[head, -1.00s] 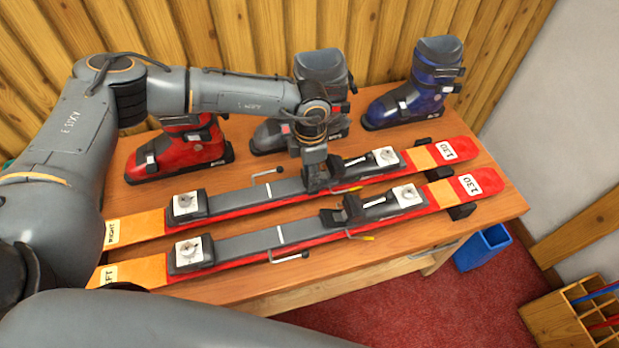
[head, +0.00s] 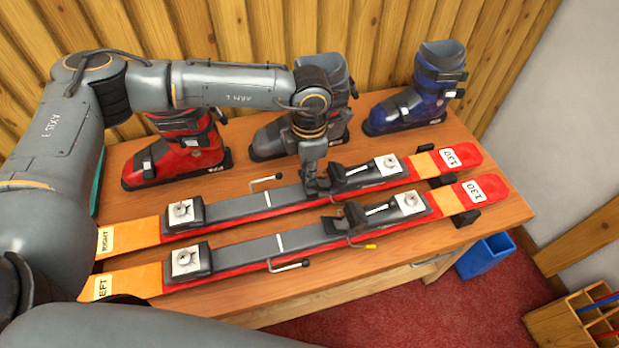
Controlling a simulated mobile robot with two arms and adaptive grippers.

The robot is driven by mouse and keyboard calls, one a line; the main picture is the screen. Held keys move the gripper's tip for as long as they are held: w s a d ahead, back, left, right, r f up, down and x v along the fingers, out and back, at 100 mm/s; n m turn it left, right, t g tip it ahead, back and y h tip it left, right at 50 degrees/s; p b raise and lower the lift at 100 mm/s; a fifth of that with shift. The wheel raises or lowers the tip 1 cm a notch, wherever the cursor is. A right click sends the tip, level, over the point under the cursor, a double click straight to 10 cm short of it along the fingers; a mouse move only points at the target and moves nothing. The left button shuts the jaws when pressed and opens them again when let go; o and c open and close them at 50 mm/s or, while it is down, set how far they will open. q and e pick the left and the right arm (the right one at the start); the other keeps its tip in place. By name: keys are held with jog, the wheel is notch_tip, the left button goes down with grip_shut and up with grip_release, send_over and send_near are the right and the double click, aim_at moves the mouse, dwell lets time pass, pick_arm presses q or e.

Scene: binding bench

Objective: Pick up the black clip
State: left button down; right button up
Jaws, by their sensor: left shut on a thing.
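Two red and orange skis lie side by side on the bench: the one marked RIGHT (head: 135,238) behind, the other (head: 125,282) in front. My left gripper (head: 312,190) points down at the middle of the rear ski, just left of its right-hand binding (head: 365,173). It is shut on a small dark piece there, which appears to be the black clip. The fingers mostly hide it, and I cannot tell whether it touches the ski. The front ski has a similar black part (head: 352,217) in plain view. My right gripper is out of view.
A red boot (head: 178,160), a grey boot (head: 275,138) and a blue boot (head: 415,100) stand along the back of the wooden bench (head: 500,205). Thin levers (head: 290,266) stick out beside the skis. A blue bin (head: 487,256) stands on the floor.

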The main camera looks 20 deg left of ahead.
pick_arm(q)
jog(key=s+d+r, duration=0.2)
jog(key=s+r, duration=0.3)
jog(key=r, duration=0.2)
jog(key=s+d+r, duration=0.2)
jog(key=s+r, duration=0.4)
jog(key=r, duration=0.1)
jog(key=shift+s+d, duration=0.3)
jog(key=shift+d, duration=0.05)
jog(key=shift+r, duration=0.1)
dwell(0.3)
